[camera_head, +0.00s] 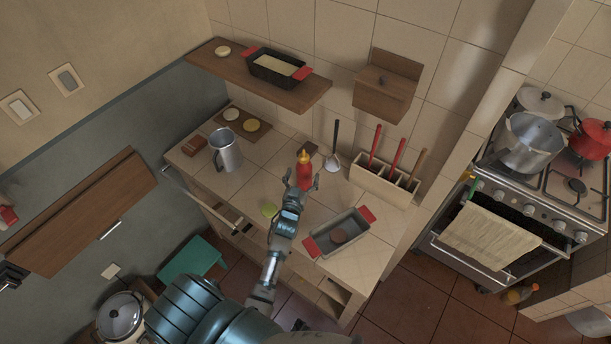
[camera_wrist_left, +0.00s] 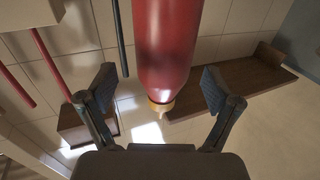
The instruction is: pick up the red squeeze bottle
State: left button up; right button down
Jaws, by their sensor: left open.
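The red squeeze bottle (camera_head: 304,172) stands upright on the tiled counter, with a yellow cap on top. My left gripper (camera_head: 301,183) reaches in from the left and front and is at the bottle, its fingers on either side of it. In the left wrist view the bottle (camera_wrist_left: 167,45) appears upside down, between and just beyond the two fingers of my open left gripper (camera_wrist_left: 160,88). Gaps show between each finger and the bottle. My right gripper is not in view.
A grey mug (camera_head: 226,151) stands left of the bottle. A grey pan with red handles (camera_head: 341,232) lies to the right, near the front edge. A wooden utensil holder (camera_head: 384,183) stands behind right. A wooden shelf (camera_head: 259,77) hangs above.

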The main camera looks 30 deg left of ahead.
aim_at(302, 166)
pick_arm(q)
jog(key=x, duration=0.3)
jog(key=shift+s+a, duration=0.1)
jog(key=shift+w+a+f, duration=0.15)
jog(key=shift+w+a, duration=0.05)
jog(key=shift+w, duration=0.05)
jog(key=shift+a, duration=0.1)
jog(key=shift+s, duration=0.1)
jog(key=shift+c, duration=1.2)
jog(key=c, duration=0.4)
jog(key=shift+d, duration=0.3)
jog(key=c, duration=0.8)
jog(key=shift+a+r, duration=0.1)
jog(key=shift+r, duration=0.35)
notch_tip(302, 166, up, 3)
jog(key=a+v, duration=0.1)
jog(key=v, duration=0.4)
jog(key=a+b+v, duration=0.1)
jog(key=v, duration=0.4)
jog(key=s+a+r+v, duration=0.1)
jog(key=v, duration=0.4)
jog(key=shift+s+r, duration=0.15)
jog(key=shift+s, duration=0.15)
jog(key=o, duration=0.8)
jog(key=shift+c, duration=0.9)
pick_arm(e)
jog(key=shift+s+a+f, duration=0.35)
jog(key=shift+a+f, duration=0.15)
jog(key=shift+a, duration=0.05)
